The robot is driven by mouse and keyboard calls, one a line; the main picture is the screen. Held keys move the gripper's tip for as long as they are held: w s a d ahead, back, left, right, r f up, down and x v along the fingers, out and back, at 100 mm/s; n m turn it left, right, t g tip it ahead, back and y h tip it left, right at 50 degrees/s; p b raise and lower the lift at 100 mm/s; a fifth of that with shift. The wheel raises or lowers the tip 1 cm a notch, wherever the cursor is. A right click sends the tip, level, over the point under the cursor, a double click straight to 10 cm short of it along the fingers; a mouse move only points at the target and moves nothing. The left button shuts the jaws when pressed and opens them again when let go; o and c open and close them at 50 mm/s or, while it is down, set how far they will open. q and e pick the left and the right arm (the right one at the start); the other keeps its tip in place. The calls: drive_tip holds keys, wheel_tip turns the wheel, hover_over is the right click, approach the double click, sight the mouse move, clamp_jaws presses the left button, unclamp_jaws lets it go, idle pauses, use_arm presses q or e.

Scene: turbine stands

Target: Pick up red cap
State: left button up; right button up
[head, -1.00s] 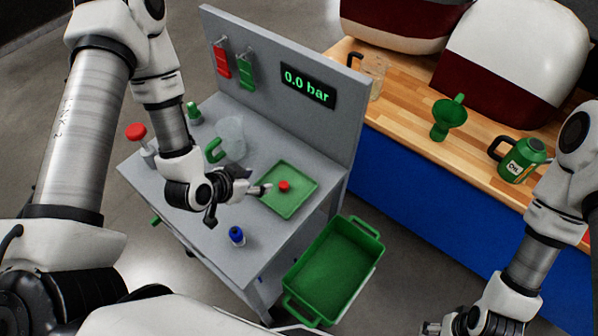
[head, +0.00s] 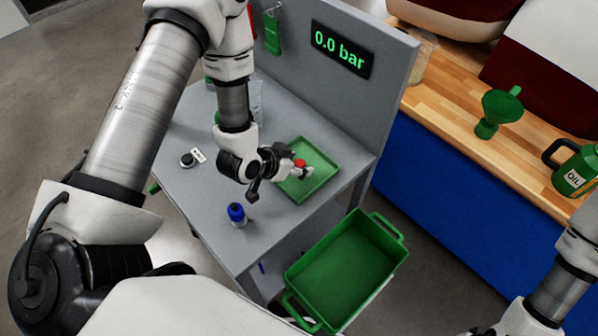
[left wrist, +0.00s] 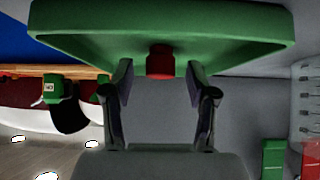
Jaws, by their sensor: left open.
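The red cap (head: 300,163) is over the shallow green tray (head: 322,187) on the grey stand. In the left wrist view the cap (left wrist: 160,62) shows between and just ahead of the finger tips, in front of the green tray (left wrist: 230,35). My left gripper (head: 301,172) is low over the tray at the cap. In the left wrist view the gripper (left wrist: 160,82) is open, with a finger on each side of the cap's line and a gap to each. My right arm is at the lower right, its gripper outside the picture.
A blue-capped bottle (head: 237,214) stands near the stand's front edge. A black round part (head: 187,160) lies to the left. A back panel (head: 385,90) with a pressure display rises behind the tray. A deep green bin (head: 345,262) is below right. A green funnel (head: 496,112) stands on the wooden bench.

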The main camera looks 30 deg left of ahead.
sight(300, 163)
use_arm(q)
drive_tip(key=shift+w+d+f, duration=0.2)
drive_tip(key=shift+w+f, duration=0.25)
drive_tip(key=shift+w, duration=0.1)
drive_tip(key=shift+s, duration=0.15)
drive_tip(key=c, duration=0.9)
drive_tip(key=shift+r, duration=0.15)
drive_tip(key=shift+c, duration=0.2)
wheel_tip(300, 163, up, 10)
drive_tip(key=shift+f+b, duration=0.1)
drive_tip(key=shift+b, duration=0.4)
drive_tip(key=shift+o, duration=0.9)
clamp_jaws()
